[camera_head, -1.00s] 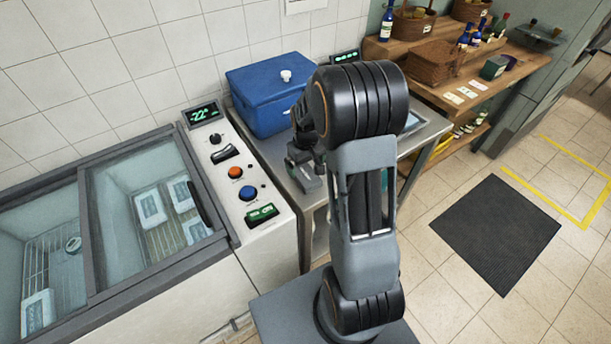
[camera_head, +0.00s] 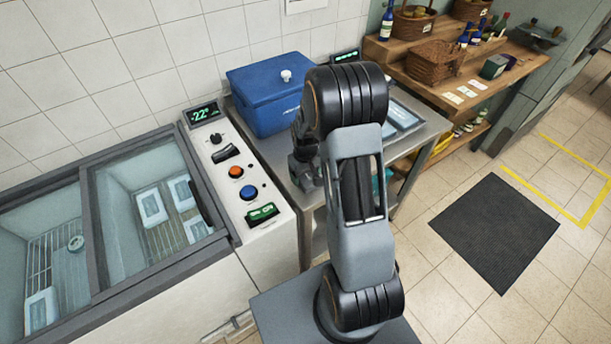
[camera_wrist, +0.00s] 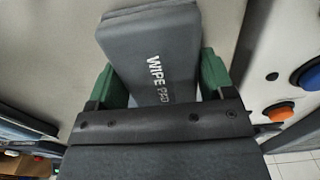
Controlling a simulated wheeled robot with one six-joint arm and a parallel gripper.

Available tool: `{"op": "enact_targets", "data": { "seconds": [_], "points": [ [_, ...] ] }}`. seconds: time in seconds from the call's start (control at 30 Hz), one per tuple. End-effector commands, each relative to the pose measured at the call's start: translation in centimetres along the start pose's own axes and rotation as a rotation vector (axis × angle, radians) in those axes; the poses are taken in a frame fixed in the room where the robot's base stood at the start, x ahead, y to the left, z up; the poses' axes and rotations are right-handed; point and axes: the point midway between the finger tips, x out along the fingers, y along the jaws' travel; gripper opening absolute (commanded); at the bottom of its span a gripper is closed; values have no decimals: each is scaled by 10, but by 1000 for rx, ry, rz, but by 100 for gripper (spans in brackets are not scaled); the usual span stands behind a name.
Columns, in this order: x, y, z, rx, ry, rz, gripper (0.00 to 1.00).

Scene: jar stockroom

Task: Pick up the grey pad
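The grey pad (camera_wrist: 150,50), printed with "WIPE" lettering, lies in the upper middle of the wrist view, its long side at a slant to my gripper. My gripper (camera_wrist: 165,82) has its two green fingers apart, one on each side of the pad. The pad's edges are very close to both fingers; I cannot tell whether they touch. The near end of the pad is hidden behind the dark gripper body. In the head view my gripper (camera_head: 305,178) is low over the metal table (camera_head: 272,150), beside the freezer's control panel, and the pad cannot be made out there.
A blue cool box (camera_head: 265,95) stands behind my gripper. The control panel (camera_head: 240,180) with orange and blue knobs is close on the left, next to the glass-lidded freezer (camera_head: 130,215). A wooden shelf (camera_head: 430,85) with baskets and bottles stands at the back right.

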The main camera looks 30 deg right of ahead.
Motion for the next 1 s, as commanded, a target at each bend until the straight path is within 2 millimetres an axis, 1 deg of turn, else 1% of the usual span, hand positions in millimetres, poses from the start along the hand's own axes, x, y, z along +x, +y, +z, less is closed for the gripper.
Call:
{"op": "enact_targets", "data": {
  "seconds": [0.03, 0.27, 0.53, 0.67, 0.77, 0.87, 0.97, 1.0],
  "points": [
    [0, 0, 0, 0, 0, 0, 70],
    [0, 0, 0, 0, 0, 0, 48],
    [-1, 0, 0, 0, 1, 0, 47],
    [-7, 0, -1, 0, 3, 1, 47],
    [-18, 0, -1, 0, 4, 1, 47],
    [-35, 0, -1, 0, 6, 2, 47],
    [-52, -10, 13, -2, 6, 2, 47],
    [-60, -14, 18, -3, 6, 2, 47]
  ]
}}
